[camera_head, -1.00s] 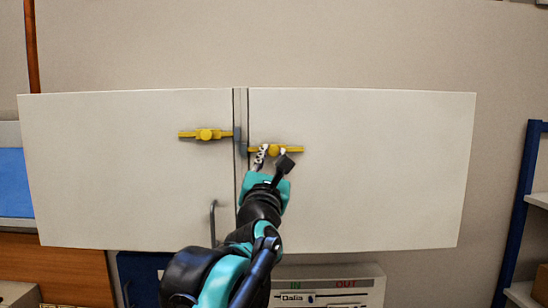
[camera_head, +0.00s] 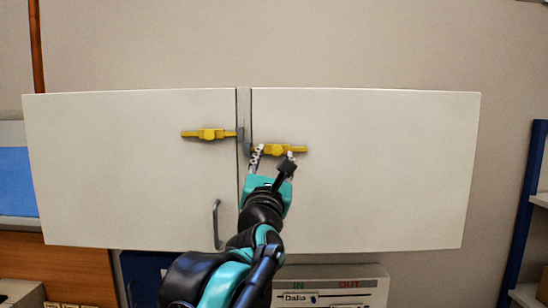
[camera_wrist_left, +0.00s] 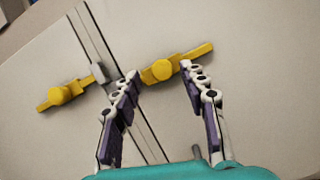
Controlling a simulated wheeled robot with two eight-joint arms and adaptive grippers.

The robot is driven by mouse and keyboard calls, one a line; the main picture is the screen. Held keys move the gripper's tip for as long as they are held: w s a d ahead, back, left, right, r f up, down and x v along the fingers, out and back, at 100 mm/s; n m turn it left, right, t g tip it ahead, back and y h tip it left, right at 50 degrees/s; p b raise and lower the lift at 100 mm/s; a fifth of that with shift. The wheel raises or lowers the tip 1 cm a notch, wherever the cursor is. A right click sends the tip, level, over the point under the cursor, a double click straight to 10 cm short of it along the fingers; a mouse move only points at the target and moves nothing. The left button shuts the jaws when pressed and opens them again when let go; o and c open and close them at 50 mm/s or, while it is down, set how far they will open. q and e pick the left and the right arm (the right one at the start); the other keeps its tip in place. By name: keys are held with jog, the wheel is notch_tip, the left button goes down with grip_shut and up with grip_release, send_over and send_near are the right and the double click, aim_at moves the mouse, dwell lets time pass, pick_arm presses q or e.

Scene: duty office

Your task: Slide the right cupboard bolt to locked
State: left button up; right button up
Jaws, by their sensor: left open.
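The right cupboard bolt (camera_head: 299,150) is a yellow bar with a knob, mounted on the right door near the centre seam. Its left end lies close to a grey keeper (camera_head: 246,150); whether it enters it I cannot tell. My left gripper (camera_head: 273,154) is open at this bolt. In the left wrist view the bolt's knob (camera_wrist_left: 161,70) shows between the two spread fingertips (camera_wrist_left: 160,73), with the bar sticking out past the right fingertip. Contact cannot be judged. The bar's keeper end is hidden by a finger there. My right gripper is not in view.
The left yellow bolt (camera_head: 208,134) sits slightly higher on the left door (camera_head: 120,170), its right end at a grey keeper. A grey handle (camera_head: 216,224) stands out below it. A blue-framed shelf (camera_head: 528,200) is at far right. The right door (camera_head: 390,180) is otherwise clear.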

pick_arm(q)
jog(key=d+v, duration=0.1)
jog(key=v, duration=1)
jog(key=shift+a, duration=0.35)
jog(key=shift+s, duration=0.15)
jog(key=s+a+f+m+g+h+b, duration=0.15)
jog(key=f+m+g+b, duration=0.25)
jog(key=f+m+b, duration=1.2)
jog(key=s+a+f+m+g+h+b, duration=0.1)
jog(key=a+f+m+g+b, duration=0.3)
jog(key=f, duration=2.4)
jog(key=s+a+f+m+g+y+b, duration=0.1)
jog(key=f+b, duration=0.5)
jog(key=f, duration=0.8)
jog(key=s+a+f+m+g+y+b, duration=0.2)
jog(key=s+a+f+m+b, duration=0.4)
jog(key=f, duration=0.9)
jog(key=s+a+f+m+g+y+b, duration=0.2)
jog(key=s+a+f+m+g+b, duration=0.2)
jog(key=f, duration=1.1)
jog(key=s+b, duration=0.2)
jog(key=shift+s+m, duration=0.3)
